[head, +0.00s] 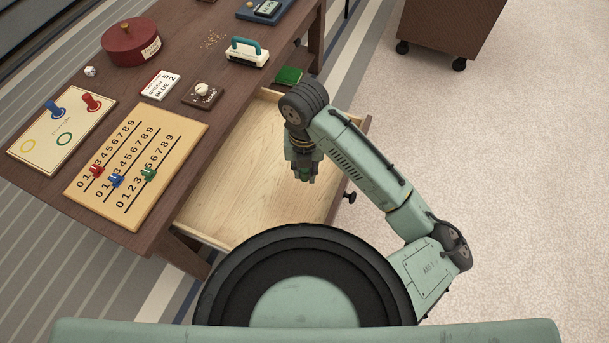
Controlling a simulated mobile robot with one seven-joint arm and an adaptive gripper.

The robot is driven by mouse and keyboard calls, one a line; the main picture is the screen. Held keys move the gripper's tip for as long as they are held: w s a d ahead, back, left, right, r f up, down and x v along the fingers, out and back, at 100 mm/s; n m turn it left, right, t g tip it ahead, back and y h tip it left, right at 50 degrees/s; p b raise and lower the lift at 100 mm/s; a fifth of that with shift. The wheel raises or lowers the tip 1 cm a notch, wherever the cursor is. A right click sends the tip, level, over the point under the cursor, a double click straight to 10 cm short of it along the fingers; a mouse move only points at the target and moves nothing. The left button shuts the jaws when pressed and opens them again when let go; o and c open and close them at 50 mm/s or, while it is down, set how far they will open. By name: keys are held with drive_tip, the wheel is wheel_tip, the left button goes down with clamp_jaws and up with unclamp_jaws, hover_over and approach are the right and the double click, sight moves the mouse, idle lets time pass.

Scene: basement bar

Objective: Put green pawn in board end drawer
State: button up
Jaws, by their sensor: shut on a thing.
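The open drawer (247,185) with a pale wooden inside sticks out from the near right side of the dark table, beside the end with the game boards. My gripper (305,175) points down over the drawer's inside, shut on a small green thing at its tips. This looks like the green pawn (311,179), mostly hidden by the fingers. The game board (83,142) at the left holds a blue pawn (55,108) and a red pawn (92,102); its green ring is empty. I cannot tell the gripper's exact height above the drawer floor.
A score board (178,125) with red, blue and green pegs lies near the drawer. The drawer floor looks clear.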

sight(304, 177)
drive_tip(key=shift+f, duration=1.8)
drive_tip(key=shift+b, duration=0.3)
drive_tip(key=shift+f, duration=0.2)
drive_tip(key=o, duration=0.8)
drive_tip(key=shift+r, duration=0.1)
drive_tip(key=shift+r, duration=0.1)
wheel_tip(304, 177, up, 12)
drive_tip(key=p, duration=0.3)
